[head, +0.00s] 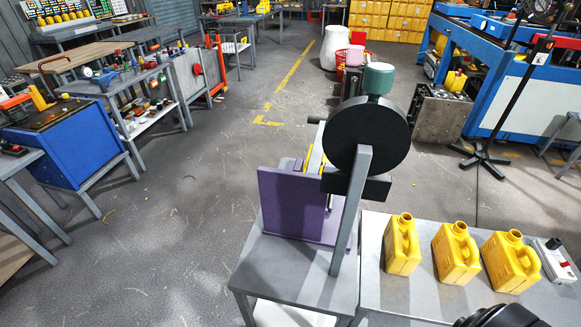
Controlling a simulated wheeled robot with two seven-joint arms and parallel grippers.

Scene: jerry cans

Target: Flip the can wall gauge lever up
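A small grey-white box (553,258) with a red part and a dark part on top lies at the right end of the light table. It may be the can wall gauge; its lever is too small to make out, so I cannot tell whether it is up or down. Three yellow jerry cans (457,254) stand upright in a row to its left. A black rounded part at the bottom edge, in front of the cans, may belong to my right arm. No gripper fingers show in the head view.
A grey stand (290,268) left of the light table (392,295) carries a purple panel (290,205) and a machine with a large black disc (367,137). Workbenches line the left. A blue machine (480,50) stands at back right. The middle floor is clear.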

